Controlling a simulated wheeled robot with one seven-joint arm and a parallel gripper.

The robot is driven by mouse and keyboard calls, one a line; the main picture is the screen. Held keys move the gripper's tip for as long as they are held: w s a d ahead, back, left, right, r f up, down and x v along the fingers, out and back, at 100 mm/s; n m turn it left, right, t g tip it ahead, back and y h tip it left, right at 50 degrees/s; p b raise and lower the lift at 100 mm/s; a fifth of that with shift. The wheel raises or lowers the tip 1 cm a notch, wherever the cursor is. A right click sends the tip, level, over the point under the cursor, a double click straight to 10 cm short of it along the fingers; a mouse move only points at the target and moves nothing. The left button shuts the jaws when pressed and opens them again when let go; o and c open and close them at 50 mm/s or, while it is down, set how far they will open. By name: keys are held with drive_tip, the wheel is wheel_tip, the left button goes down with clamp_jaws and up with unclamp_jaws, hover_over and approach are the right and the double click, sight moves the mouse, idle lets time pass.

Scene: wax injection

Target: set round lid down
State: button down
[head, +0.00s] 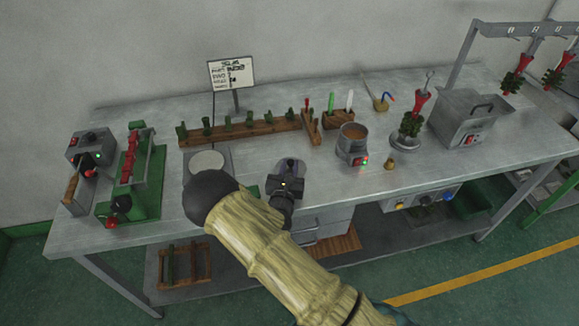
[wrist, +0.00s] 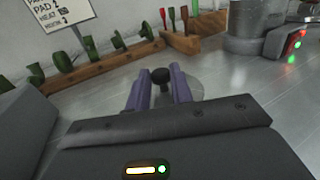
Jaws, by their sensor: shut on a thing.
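The round lid shows in the wrist view as a thin grey disc (wrist: 188,87) with a black knob (wrist: 160,76). My gripper (wrist: 160,92) has its two purple fingers on either side of the knob, shut on it. The fingers hide part of the disc. In the head view my gripper (head: 289,168) is over the front middle of the bench, left of the wax pot. The lid is hard to make out there. It is low over the bench top; I cannot tell whether it touches.
The metal bench (head: 325,175) is bare around my gripper. The open wax pot (head: 352,140) with brown contents stands to the right. A wooden rack (head: 240,132) with green pieces lies behind. A pale round pad (head: 207,161) is to the left, and a small brass piece (head: 389,164) is right of the pot.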

drive_tip(key=shift+f, duration=0.35)
drive_tip(key=c, duration=1.2)
unclamp_jaws()
drive_tip(key=shift+f, duration=0.1)
drive_tip(key=shift+c, duration=0.2)
drive_tip(key=shift+r, duration=0.8)
drive_tip(key=s, duration=0.4)
drive_tip(key=s+b, duration=0.1)
drive_tip(key=s, duration=0.3)
drive_tip(key=s+a, duration=0.1)
drive_tip(key=s, duration=0.3)
drive_tip(key=shift+a+f+b, duration=0.1)
drive_tip(key=shift+b, duration=0.2)
